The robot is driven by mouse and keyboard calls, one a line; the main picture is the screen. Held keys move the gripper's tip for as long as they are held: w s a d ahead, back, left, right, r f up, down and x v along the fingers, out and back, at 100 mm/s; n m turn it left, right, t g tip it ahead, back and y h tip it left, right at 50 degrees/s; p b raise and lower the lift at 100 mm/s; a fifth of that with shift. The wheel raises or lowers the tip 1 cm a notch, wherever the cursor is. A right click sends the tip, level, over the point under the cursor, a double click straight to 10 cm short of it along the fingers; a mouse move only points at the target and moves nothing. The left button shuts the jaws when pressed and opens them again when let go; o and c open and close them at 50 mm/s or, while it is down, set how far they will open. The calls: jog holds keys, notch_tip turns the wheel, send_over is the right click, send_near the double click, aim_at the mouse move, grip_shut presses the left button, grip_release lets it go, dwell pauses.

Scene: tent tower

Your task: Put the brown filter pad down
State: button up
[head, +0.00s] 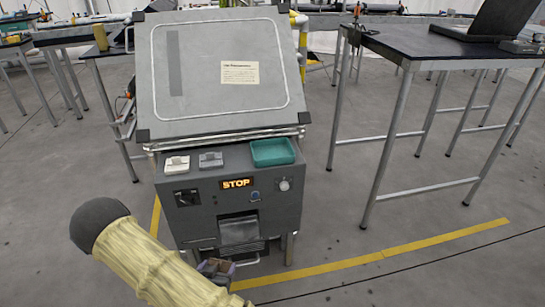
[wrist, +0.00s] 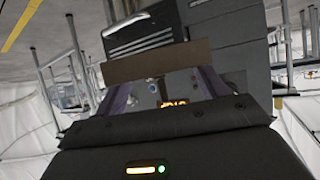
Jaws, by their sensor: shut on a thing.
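The brown filter pad (wrist: 158,62) spans between the two purple fingers of my gripper (wrist: 160,82) in the wrist view. My gripper is shut on it and holds it in front of the grey machine (head: 150,190). In the head view my gripper (head: 226,268) shows only partly, low by the machine's lower front, behind my yellow-sleeved arm. The pad is mostly hidden or too small to make out there. On the machine's front ledge lie a teal tray (head: 273,152), a white block (head: 177,164) and a grey block (head: 211,160).
The machine has a slanted lid (head: 215,75), a lit STOP display (head: 236,183) and a metal chute (head: 239,232). A dark table (head: 430,42) with a laptop (head: 490,20) stands at right. Yellow floor tape (head: 400,252) runs past the machine.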

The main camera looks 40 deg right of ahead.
jog(key=w+a+n+t+y, duration=0.2)
jog(key=w+a+n+y, duration=0.2)
jog(key=w, duration=0.3)
jog(key=w+a+n+t+y, duration=0.2)
jog(key=w+a+n+y, duration=0.3)
jog(key=w+n, duration=0.1)
jog(key=shift+w+f, duration=0.45)
jog(key=shift+w, duration=0.1)
